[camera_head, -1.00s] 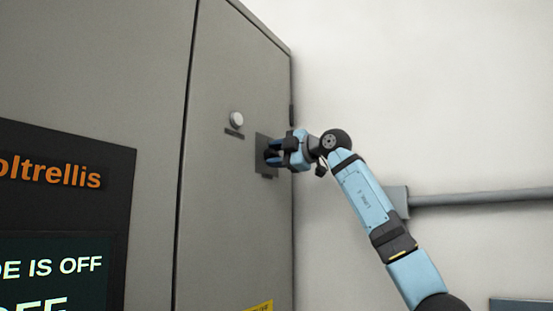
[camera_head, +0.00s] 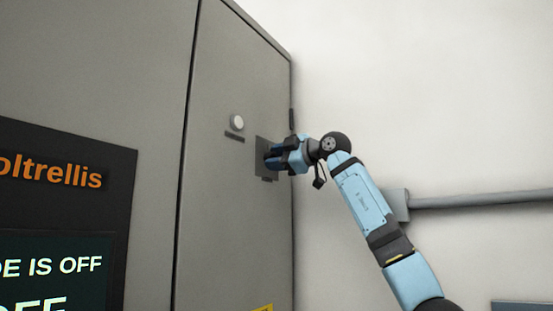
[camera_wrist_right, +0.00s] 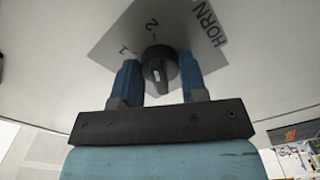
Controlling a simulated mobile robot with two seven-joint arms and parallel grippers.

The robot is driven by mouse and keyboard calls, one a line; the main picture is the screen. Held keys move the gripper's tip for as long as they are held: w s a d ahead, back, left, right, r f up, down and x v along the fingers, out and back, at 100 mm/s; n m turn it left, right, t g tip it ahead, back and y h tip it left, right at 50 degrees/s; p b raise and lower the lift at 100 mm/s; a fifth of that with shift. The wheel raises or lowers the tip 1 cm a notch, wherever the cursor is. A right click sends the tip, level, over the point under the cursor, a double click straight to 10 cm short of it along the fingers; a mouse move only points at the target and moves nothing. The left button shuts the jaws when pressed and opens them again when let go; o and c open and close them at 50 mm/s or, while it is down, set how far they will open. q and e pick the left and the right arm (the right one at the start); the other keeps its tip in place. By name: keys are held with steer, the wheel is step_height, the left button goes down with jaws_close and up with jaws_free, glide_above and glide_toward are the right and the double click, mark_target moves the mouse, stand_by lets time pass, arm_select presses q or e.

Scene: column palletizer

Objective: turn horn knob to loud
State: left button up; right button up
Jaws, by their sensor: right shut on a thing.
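The horn knob (camera_wrist_right: 158,62) is a dark round knob with a light line, in the middle of the right wrist view. It sits on a grey plate (camera_wrist_right: 112,44) marked HORN, 1 and 2, on the cabinet door. In the head view the plate (camera_head: 261,145) shows left of my right gripper (camera_head: 267,158), which hides the knob. The right gripper (camera_wrist_right: 160,66) is shut on the knob, with one blue finger on each side. I cannot tell which mark the line points to. No loud label is readable. My left gripper is not in view.
The grey cabinet door (camera_head: 225,210) carries a white round button (camera_head: 237,122) above a dark label. A black panel (camera_head: 110,175) with a lit screen is at the left. A grey conduit (camera_head: 470,198) runs along the pale wall at the right, behind my right arm.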

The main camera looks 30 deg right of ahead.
steer(key=o, duration=0.9)
steer(key=b+v, duration=0.3)
steer(key=v, duration=1.1)
steer(key=shift+w, duration=0.1)
